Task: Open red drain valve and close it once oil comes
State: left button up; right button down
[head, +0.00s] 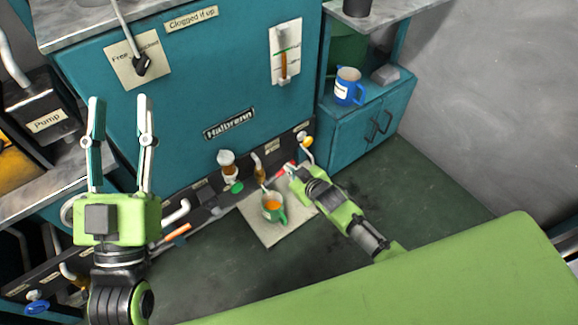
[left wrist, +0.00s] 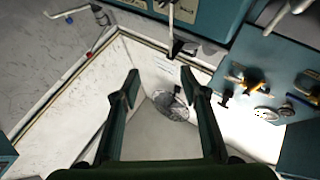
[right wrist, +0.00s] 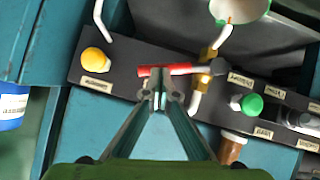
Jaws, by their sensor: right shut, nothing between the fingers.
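The red drain valve handle (right wrist: 148,71) lies across the dark panel in the right wrist view, joined to a brass fitting (right wrist: 208,54). It also shows as a small red piece in the head view (head: 280,171). My right gripper (right wrist: 160,92) is shut and empty, with its tips at or just before the handle; contact is unclear. In the head view it (head: 291,171) reaches down to the panel. A green mug (head: 281,215) with orange liquid inside stands below the fitting. My left gripper (head: 120,103) is open and empty, raised before the teal machine.
The mug stands on a pale mat (head: 262,233). A yellow knob (right wrist: 96,60) and a green knob (right wrist: 251,104) flank the red handle. A blue jug (head: 348,87) stands on the teal cabinet (head: 350,133). The floor right of the mat is clear.

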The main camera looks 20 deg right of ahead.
pick_arm(q)
jog(key=f, duration=0.1)
jog(key=w+f+g, duration=0.1)
jog(key=f, duration=0.1)
jog(key=w+f+g+y, duration=0.1)
jog(key=shift+f+p, duration=0.15)
jog(key=shift+p, duration=0.2)
pick_arm(e)
jog(key=shift+w+d+f, duration=0.15)
jog(key=shift+d+f, duration=0.1)
jog(key=shift+f, duration=0.25)
jog(key=shift+w+d+f, duration=0.1)
jog(key=shift+d+f, duration=0.1)
jog(key=shift+f, duration=0.25)
